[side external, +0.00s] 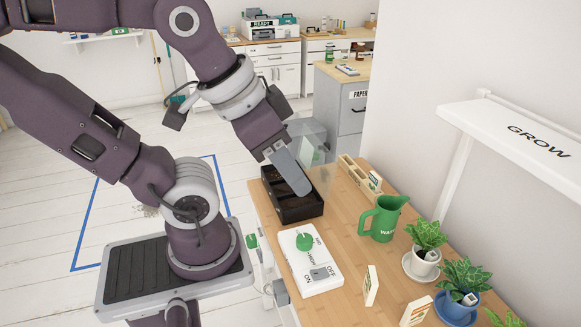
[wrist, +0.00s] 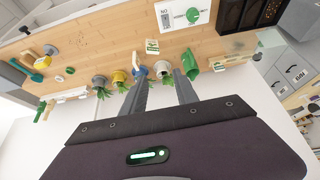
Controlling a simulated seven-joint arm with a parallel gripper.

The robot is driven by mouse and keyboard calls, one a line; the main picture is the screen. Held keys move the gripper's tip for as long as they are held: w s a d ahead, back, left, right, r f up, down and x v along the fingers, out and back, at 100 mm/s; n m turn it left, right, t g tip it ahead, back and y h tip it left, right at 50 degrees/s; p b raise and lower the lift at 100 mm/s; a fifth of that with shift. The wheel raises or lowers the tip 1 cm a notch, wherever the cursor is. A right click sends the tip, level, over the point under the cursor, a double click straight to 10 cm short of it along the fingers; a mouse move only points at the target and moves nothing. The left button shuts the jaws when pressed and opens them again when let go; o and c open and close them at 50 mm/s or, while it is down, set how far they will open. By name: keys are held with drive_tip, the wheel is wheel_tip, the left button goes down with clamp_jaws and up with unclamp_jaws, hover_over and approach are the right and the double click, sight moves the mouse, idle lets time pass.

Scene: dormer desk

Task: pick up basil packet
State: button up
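Small seed packets stand on the wooden desk. In the side external view one cream packet (side external: 371,285) stands upright mid-desk, and another with an orange patch (side external: 416,311) is at the bottom edge. A third packet (side external: 375,181) stands in the wooden box by the wall. Their print is too small to read, so I cannot tell which is basil. A packet (wrist: 152,46) also shows in the wrist view, just beyond my fingers. My gripper (side external: 288,172) is above the black tray; its two fingers (wrist: 161,74) are apart, with nothing seen held between them.
The black tray (side external: 304,211) lies under my gripper. A white switch box (side external: 316,283) with a green knob is in front of it. A green watering can (side external: 383,220), potted plants (side external: 425,250) and the white grow-lamp shelf (side external: 520,125) crowd the right side. The wooden box (side external: 353,176) stands behind.

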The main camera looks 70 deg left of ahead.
drive_tip(key=shift+o, duration=0.4)
drive_tip(key=m+g+y, duration=0.1)
drive_tip(key=m+g, duration=0.3)
drive_tip(key=m, duration=1.1)
hover_over(373, 275)
drive_tip(key=s+a, duration=0.2)
drive_tip(key=a, duration=0.2)
wheel_tip(373, 275, down, 13)
drive_tip(key=d+f+m, duration=0.1)
drive_tip(key=f+m, duration=0.1)
drive_tip(key=f, duration=0.4)
drive_tip(key=w+d+f+m+g, duration=0.1)
drive_tip(key=f+m, duration=0.2)
drive_tip(key=f, duration=0.3)
drive_tip(key=w+d+f+m+h, duration=0.1)
drive_tip(key=d+f+m, duration=0.1)
drive_tip(key=f, duration=0.5)
drive_tip(key=shift+m+g, duration=0.3)
drive_tip(key=shift+f, duration=0.25)
clamp_jaws()
